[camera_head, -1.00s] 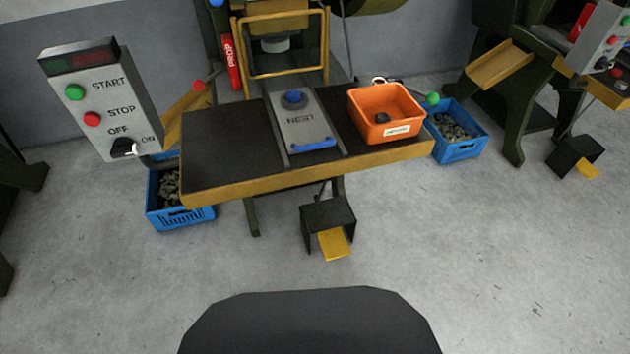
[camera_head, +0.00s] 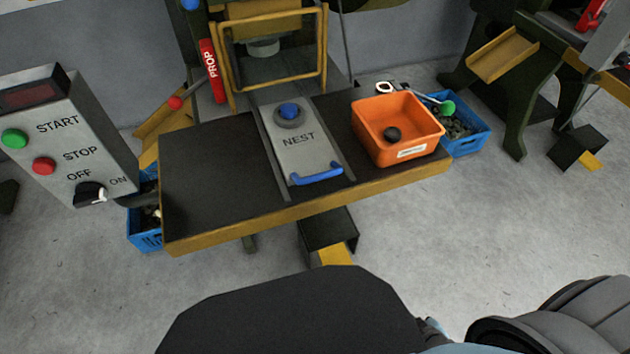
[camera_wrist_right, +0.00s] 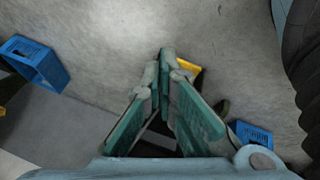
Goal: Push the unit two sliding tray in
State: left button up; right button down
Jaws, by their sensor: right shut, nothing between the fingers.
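The sliding tray (camera_head: 308,154) is a grey plate marked NEST on the dark press table (camera_head: 215,165). It has a blue handle (camera_head: 318,175) at its front end and a blue round piece (camera_head: 289,111) in a grey ring near its back. The tray lies between two rails, in front of the yellow guard frame (camera_head: 270,60). My right gripper (camera_wrist_right: 166,55) is shut and empty in the right wrist view, above the floor and away from the tray. Part of my right arm shows at the lower right of the head view. My left gripper is not in view.
An orange bin (camera_head: 397,128) with a dark piece stands right of the tray. A control box (camera_head: 65,135) is at the left. Blue crates (camera_head: 464,135) stand on the floor. A foot pedal (camera_head: 330,235) is under the table's front edge. Floor in front is clear.

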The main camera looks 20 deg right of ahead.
jog(key=w+r+n+t+y+b, duration=0.35)
jog(key=w+r+n+t, duration=0.55)
jog(key=w+r, duration=0.85)
jog(key=s+a+r+n+g+y+b, duration=0.1)
jog(key=s+a+r+n+y, duration=0.1)
jog(key=a+r+n+y, duration=0.6)
jog(key=s+a+r+n+g+y, duration=0.1)
jog(key=a+r+n+g+y, duration=0.1)
jog(key=a+r+n+y, duration=0.55)
jog(key=w+a+r+h, duration=0.1)
jog(key=w, duration=0.2)
jog(key=w+a+r, duration=0.2)
jog(key=w, duration=0.1)
jog(key=w+a+r+n+h+b, duration=0.1)
jog(key=w+a, duration=0.1)
jog(key=w, duration=0.2)
jog(key=shift+r+h, duration=0.25)
jog(key=shift+h, duration=0.05)
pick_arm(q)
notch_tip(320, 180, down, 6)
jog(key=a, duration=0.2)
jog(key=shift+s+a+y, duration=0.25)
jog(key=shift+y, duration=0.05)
pick_arm(e)
jog(key=shift+d, duration=0.1)
